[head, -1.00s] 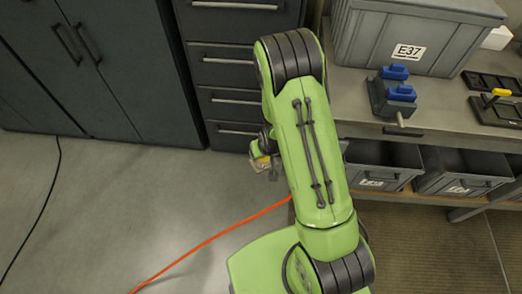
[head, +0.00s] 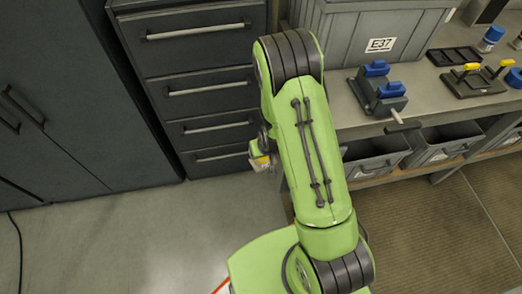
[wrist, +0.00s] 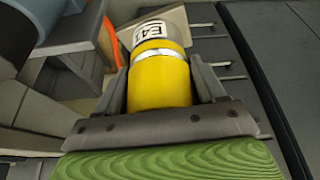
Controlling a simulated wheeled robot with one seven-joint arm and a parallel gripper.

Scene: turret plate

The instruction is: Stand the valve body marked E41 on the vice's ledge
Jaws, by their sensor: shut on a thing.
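My gripper (wrist: 163,100) is shut on the valve body (wrist: 158,82), a yellow cylinder with a silver band and a white top part. Its label is partly visible and reads like E41. In the head view my gripper (head: 262,165) hangs left of my green arm, below bench height, and the valve body is mostly hidden there. The vice (head: 378,92), grey with blue jaw blocks and a handle at the front, stands on the bench to the right of my arm, well apart from the gripper. Its ledge is hard to make out.
A large grey bin marked E37 (head: 360,38) stands behind the vice on the bench (head: 425,78). A black fixture with yellow parts (head: 472,82) and blue-capped items are to the right. Grey bins sit under the bench. A dark drawer cabinet (head: 195,90) stands at left.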

